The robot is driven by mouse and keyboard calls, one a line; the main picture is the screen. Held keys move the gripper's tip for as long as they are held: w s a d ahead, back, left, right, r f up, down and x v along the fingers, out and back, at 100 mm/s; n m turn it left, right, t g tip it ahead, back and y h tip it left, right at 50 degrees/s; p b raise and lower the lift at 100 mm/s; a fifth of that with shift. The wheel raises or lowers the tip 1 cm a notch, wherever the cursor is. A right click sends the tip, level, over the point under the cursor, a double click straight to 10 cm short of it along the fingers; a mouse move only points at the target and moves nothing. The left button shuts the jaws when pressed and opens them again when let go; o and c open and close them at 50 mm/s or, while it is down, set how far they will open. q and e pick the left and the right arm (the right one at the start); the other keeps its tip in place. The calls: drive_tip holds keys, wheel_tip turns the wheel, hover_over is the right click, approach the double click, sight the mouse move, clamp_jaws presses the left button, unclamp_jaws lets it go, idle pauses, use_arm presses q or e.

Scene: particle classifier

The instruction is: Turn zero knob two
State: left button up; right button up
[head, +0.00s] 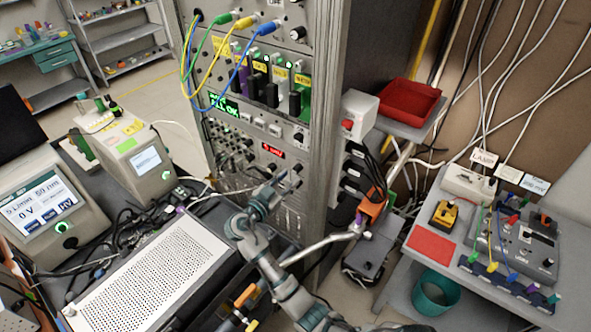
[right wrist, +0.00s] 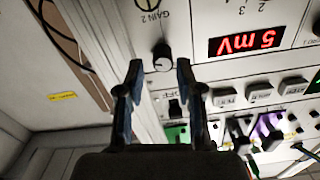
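In the right wrist view, which shows the panel upside down, a small dark round knob (right wrist: 162,57) with a pale face stands on the light panel. The upside-down label "GAIN 2" is nearby; I cannot read a "zero" label on this knob. My right gripper (right wrist: 159,66) is open, its two fingertips apart on either side of the knob in the picture. I cannot tell whether they touch it. In the head view my right gripper (head: 278,184) is at the lower front of the instrument rack (head: 335,70), covering part of its panel. My left gripper is not in view.
A red display (right wrist: 244,41) reads 5 mV; it also shows in the head view (head: 272,150). A toggle switch (right wrist: 175,107) is close to the fingers. Cables and a perforated metal case (head: 150,280) lie left of my arm. A side table (head: 400,295) stands right.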

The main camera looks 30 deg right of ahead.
sight(294, 172)
drive_tip(key=x, duration=0.3)
drive_tip(key=shift+w+r, duration=0.1)
drive_tip(key=shift+w, duration=0.05)
drive_tip(key=shift+w+a+r+p, duration=0.1)
drive_tip(key=shift+a+p, duration=0.1)
drive_tip(key=shift+p, duration=0.1)
drive_tip(key=shift+d, duration=0.25)
drive_tip(key=c, duration=0.6)
drive_tip(key=shift+d, duration=0.1)
clamp_jaws()
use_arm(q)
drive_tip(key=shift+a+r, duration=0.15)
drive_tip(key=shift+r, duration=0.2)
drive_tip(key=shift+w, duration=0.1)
